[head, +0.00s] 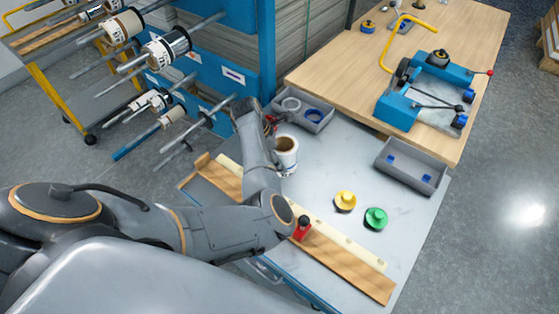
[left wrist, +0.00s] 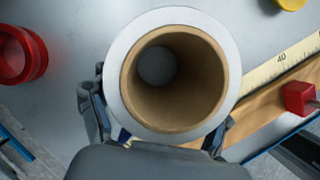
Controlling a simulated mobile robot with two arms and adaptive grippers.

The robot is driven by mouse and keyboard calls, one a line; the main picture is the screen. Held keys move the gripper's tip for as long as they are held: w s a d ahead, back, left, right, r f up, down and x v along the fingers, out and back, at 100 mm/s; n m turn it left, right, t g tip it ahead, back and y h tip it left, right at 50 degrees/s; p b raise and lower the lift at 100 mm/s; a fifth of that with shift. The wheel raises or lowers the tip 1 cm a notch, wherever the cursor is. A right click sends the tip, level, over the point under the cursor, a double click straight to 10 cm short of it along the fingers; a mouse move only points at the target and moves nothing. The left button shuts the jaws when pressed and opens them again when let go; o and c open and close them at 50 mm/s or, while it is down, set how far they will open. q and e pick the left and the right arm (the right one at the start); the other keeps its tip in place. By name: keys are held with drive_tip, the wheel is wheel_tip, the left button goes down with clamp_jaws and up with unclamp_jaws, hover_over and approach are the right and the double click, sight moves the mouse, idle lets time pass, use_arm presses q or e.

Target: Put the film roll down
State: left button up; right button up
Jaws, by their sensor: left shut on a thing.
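The film roll (head: 289,162) is a white cylinder with a brown cardboard core, upright over the grey table top (head: 325,165). In the left wrist view the roll (left wrist: 116,70) is seen end-on, and grey surface shows through its core. My left gripper (left wrist: 158,122) is shut on the roll, with a dark finger on each side of it. In the head view my left gripper (head: 277,140) is partly hidden by its own arm. I cannot tell whether the roll touches the table. My right gripper is not in view.
A yellow flanged piece (head: 345,200) and a green one (head: 376,218) stand right of the roll. Grey bins (head: 318,126) (head: 432,188) sit behind and right. A wooden strip with a ruler (head: 345,262) and red slider (head: 302,228) lies in front. A red ring (left wrist: 20,55) is near.

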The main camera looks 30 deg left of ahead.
use_arm(q)
drive_tip(key=shift+r, duration=0.1)
drive_tip(key=o, duration=1.2)
drive_tip(key=shift+f, duration=0.2)
drive_tip(key=shift+o, duration=1.2)
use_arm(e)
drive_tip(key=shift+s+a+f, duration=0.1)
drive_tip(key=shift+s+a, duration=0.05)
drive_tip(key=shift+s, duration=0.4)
use_arm(q)
drive_tip(key=shift+r, duration=0.1)
